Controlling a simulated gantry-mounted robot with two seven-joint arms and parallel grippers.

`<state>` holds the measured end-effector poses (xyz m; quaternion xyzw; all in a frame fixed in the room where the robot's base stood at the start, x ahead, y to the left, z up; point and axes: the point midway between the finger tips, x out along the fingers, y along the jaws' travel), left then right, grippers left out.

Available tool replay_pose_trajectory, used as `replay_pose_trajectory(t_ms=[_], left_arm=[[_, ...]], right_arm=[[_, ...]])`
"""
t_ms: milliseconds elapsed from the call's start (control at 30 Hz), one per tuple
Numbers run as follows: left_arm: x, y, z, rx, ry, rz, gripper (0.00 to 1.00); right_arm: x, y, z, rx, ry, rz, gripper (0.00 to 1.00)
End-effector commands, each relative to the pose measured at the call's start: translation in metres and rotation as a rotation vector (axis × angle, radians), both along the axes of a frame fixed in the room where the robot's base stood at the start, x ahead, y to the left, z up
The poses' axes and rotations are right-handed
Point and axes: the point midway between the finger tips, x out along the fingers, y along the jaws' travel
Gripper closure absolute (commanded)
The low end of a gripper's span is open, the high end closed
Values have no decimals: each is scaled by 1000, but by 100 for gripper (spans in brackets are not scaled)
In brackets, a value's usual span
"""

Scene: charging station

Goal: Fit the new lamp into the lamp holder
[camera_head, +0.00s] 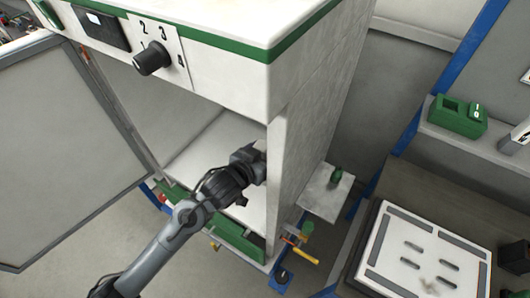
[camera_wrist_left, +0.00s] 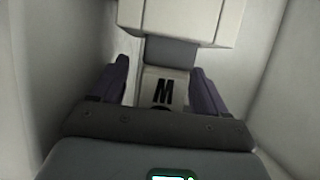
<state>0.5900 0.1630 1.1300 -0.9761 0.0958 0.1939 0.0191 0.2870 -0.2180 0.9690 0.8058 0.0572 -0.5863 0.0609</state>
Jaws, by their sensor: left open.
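My left arm reaches into the open white cabinet (camera_head: 215,140). In the head view the gripper's fingertips are hidden behind the cabinet's right wall. In the left wrist view my left gripper (camera_wrist_left: 158,85) is open, with one dark purple finger on each side. A pale piece marked with a black "M" (camera_wrist_left: 162,92) shows between the fingers; I cannot tell whether they touch it. Straight ahead is a beige block (camera_wrist_left: 182,18) with a grey part (camera_wrist_left: 171,53) below it. I cannot tell for sure which of these is the lamp or the lamp holder. My right gripper is not in view.
The cabinet door (camera_head: 65,150) stands open at the left. A numbered dial (camera_head: 152,59) is on the cabinet's front. A small dark green object (camera_head: 336,174) stands on a side shelf (camera_head: 322,196). Yellow-handled fittings (camera_head: 300,240) stick out below. A slotted white plate (camera_head: 425,255) lies at lower right.

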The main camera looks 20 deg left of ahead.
Motion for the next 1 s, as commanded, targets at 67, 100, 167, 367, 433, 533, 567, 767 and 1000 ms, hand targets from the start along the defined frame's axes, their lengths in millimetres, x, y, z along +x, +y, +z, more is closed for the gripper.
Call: replay_pose_trajectory(t_ms=[67,100,167,367,433,533,567,767,1000], left_arm=[[-4,1,2,0,-1,0,26],[-8,2,3,-1,-1,-1,26],[-14,2,6,0,0,-1,26],[-45,9,19,0,1,0,26],[-56,11,24,1,1,0,26],[-70,14,30,-1,0,0,26],[-74,15,32,0,0,0,26],[-92,19,39,0,0,0,26],[-97,19,41,0,0,1,26]], right_arm=[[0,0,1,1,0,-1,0],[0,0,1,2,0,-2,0],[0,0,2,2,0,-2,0],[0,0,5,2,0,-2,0],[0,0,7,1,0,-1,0],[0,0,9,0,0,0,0],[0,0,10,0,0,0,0],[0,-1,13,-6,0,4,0],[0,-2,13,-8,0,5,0]])
